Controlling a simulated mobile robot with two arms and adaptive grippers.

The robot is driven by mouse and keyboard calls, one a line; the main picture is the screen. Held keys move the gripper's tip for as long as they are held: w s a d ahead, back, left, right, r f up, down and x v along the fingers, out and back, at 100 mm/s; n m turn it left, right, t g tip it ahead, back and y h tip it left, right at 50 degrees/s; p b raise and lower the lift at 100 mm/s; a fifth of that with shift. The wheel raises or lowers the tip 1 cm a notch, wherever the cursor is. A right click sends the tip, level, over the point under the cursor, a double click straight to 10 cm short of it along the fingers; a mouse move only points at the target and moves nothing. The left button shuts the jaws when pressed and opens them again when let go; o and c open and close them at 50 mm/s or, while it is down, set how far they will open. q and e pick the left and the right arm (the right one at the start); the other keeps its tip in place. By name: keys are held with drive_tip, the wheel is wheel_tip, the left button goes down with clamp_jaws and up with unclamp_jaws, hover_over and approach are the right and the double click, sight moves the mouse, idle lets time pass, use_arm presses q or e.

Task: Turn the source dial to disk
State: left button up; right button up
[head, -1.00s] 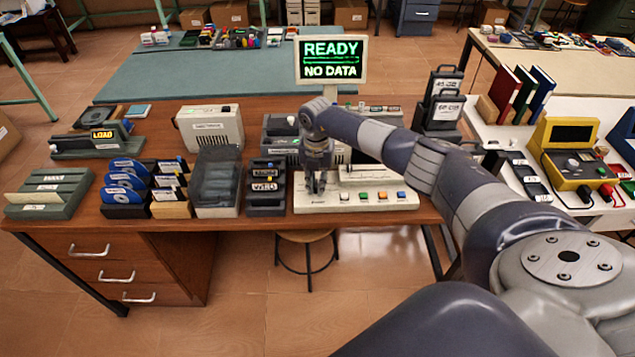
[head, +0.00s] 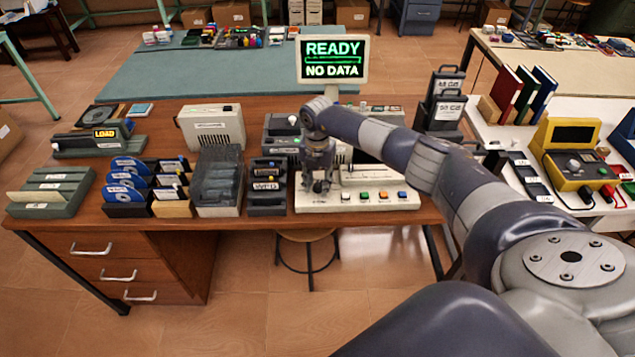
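A cream control console (head: 385,203) sits at the front edge of the brown desk, with a row of coloured buttons on its face. My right gripper (head: 321,187) points down over the console's left part, at or just above its surface. The source dial cannot be made out; the gripper covers that part of the console. The fingers are small and dark here, so whether they are open, shut or on the dial is unclear. A monitor (head: 332,60) behind the console reads READY, NO DATA. My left gripper is out of view.
A rack of dark cartridges (head: 267,187) stands close left of the console. Further left are a smoky-lidded box (head: 219,178), blue disks (head: 128,180), a green card tray (head: 50,192) and a LOAD unit (head: 100,138). A yellow device (head: 572,150) stands on the white table at right.

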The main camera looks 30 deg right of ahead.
sight(317, 186)
wheel_tip(317, 186, up, 12)
idle(0.6)
idle(0.4)
